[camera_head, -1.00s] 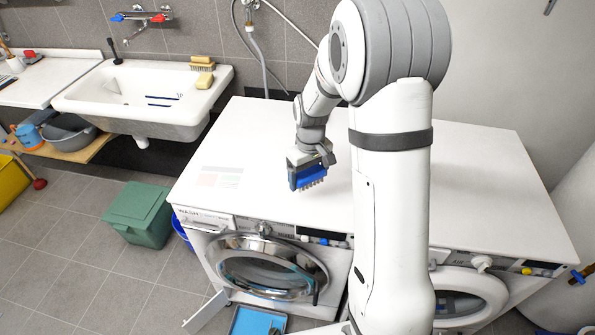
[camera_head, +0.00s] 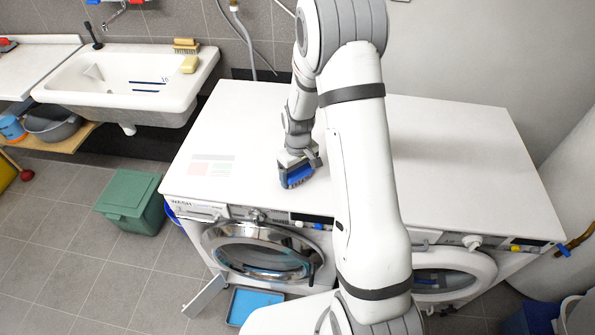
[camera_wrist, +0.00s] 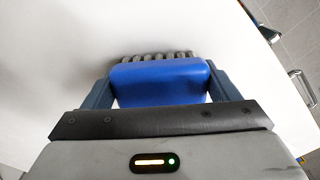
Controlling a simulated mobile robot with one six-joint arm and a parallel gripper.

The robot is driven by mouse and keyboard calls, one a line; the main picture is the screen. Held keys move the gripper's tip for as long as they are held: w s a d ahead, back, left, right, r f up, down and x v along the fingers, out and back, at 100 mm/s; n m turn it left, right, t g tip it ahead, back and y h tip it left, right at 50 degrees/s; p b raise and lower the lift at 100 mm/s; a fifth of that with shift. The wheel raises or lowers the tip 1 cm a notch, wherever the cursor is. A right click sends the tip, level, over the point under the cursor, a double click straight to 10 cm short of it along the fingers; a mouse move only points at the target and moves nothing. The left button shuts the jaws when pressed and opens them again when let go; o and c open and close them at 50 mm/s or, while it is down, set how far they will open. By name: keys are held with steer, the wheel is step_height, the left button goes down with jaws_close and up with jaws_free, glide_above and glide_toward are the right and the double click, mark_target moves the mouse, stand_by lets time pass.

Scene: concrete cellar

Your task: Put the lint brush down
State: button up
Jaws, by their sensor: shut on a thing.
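The lint brush is a blue block with a row of grey-brown bristles along one side. In the wrist view the lint brush (camera_wrist: 160,82) sits between the two fingers of my gripper (camera_wrist: 160,85), which is shut on it. In the head view the lint brush (camera_head: 297,176) is at my gripper (camera_head: 300,168), low over the front part of the white washing machine top (camera_head: 232,130). I cannot tell whether the bristles touch the top.
The white top is clear to the left and right of my gripper, apart from a faint printed patch (camera_head: 212,165). A sink (camera_head: 130,85) with a brush and soap is at upper left. A green bin (camera_head: 133,200) and a blue tray (camera_head: 254,305) are on the floor.

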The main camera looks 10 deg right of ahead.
mark_target(298, 170)
steer(key=shift+f, duration=0.25)
steer(key=o, duration=0.8)
steer(key=shift+s, duration=0.1)
steer(key=shift+r, duration=0.15)
step_height(298, 170, up, 12)
steer(key=b, duration=0.2)
steer(key=s+r+m+t, duration=0.1)
steer(key=s+r, duration=0.3)
steer(key=s, duration=0.3)
steer(key=s+r+m+t, duration=0.1)
steer(key=s+r, duration=0.3)
steer(key=s, duration=0.4)
steer(key=s+r+m+t, duration=0.1)
steer(key=s+r+m, duration=0.1)
steer(key=s+r, duration=0.3)
steer(key=shift+s+m, duration=0.3)
steer(key=shift+s, duration=1.15)
steer(key=shift+c, duration=0.5)
